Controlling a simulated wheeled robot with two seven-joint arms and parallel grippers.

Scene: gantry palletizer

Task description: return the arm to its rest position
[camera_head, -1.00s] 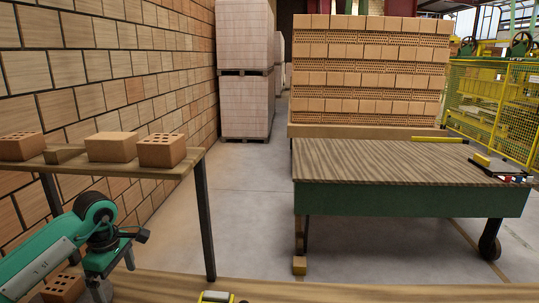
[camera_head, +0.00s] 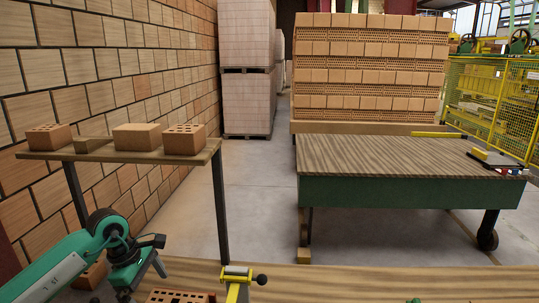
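My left arm (camera_head: 75,258), green with a black wrist, comes in from the lower left. My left gripper (camera_head: 142,281) is above the near wooden bench (camera_head: 330,280), pointing down. Its two fingers stand apart, with nothing seen between them. A red holed brick (camera_head: 175,297) shows at the bottom edge, just right of the gripper. Another brick (camera_head: 92,274) is partly hidden behind my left wrist.
A yellow tool with a black knob (camera_head: 237,280) is on the near bench. A wooden shelf (camera_head: 130,153) at the left holds several bricks. A green-sided table (camera_head: 400,190) stands at the right. Open floor (camera_head: 262,200) lies between them.

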